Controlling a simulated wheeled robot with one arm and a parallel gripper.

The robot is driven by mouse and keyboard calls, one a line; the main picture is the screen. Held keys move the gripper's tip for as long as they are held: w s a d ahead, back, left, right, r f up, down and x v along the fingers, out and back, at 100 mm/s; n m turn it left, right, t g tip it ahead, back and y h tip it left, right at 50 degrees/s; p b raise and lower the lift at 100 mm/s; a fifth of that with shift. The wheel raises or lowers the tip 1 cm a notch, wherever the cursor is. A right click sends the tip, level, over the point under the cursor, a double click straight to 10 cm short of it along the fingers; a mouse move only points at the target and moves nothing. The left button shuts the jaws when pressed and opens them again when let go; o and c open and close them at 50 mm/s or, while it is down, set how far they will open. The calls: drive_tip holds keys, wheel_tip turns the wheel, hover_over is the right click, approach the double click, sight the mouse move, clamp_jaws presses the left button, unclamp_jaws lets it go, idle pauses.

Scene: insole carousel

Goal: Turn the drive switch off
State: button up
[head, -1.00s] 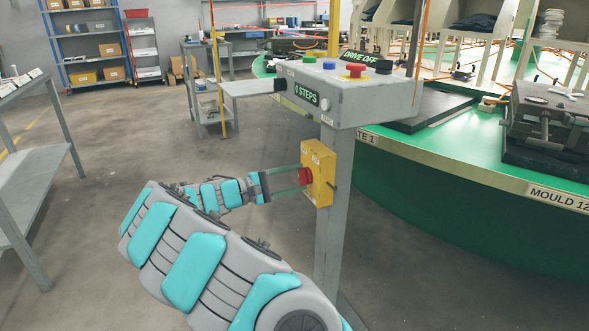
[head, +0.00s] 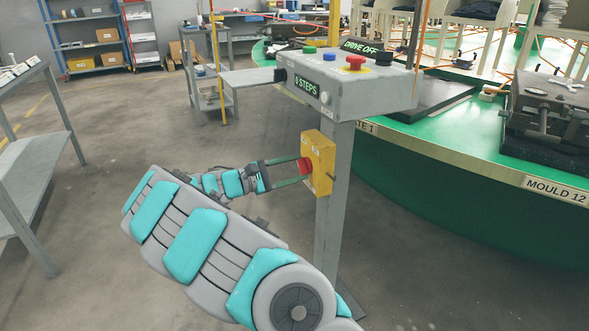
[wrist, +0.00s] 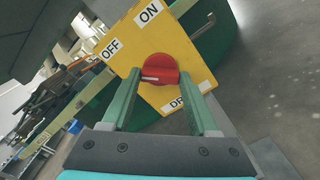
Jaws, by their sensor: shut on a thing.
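The drive switch is a red round knob (wrist: 160,69) with a white mark, on a yellow box (head: 319,163) fixed to a grey post. In the wrist view the yellow plate (wrist: 190,52) carries an ON label above the knob and an OFF label to its upper left. The white mark lies nearly level in the picture, on the knob's left part. My gripper (wrist: 161,77) has its two green fingers on either side of the knob, shut on it. The knob also shows in the head view (head: 305,165), partly hidden by the fingers.
A grey control box (head: 350,92) with several coloured buttons and a 0 STEPS display tops the post (head: 331,225). The green carousel (head: 450,205) with moulds stands behind at right. A grey table (head: 40,170) is at left. Floor between is clear.

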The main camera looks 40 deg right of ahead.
drive_tip(key=o, duration=1.4)
drive_tip(key=b+v, duration=0.1)
drive_tip(key=v, duration=0.6)
drive_tip(key=shift+a, duration=0.4)
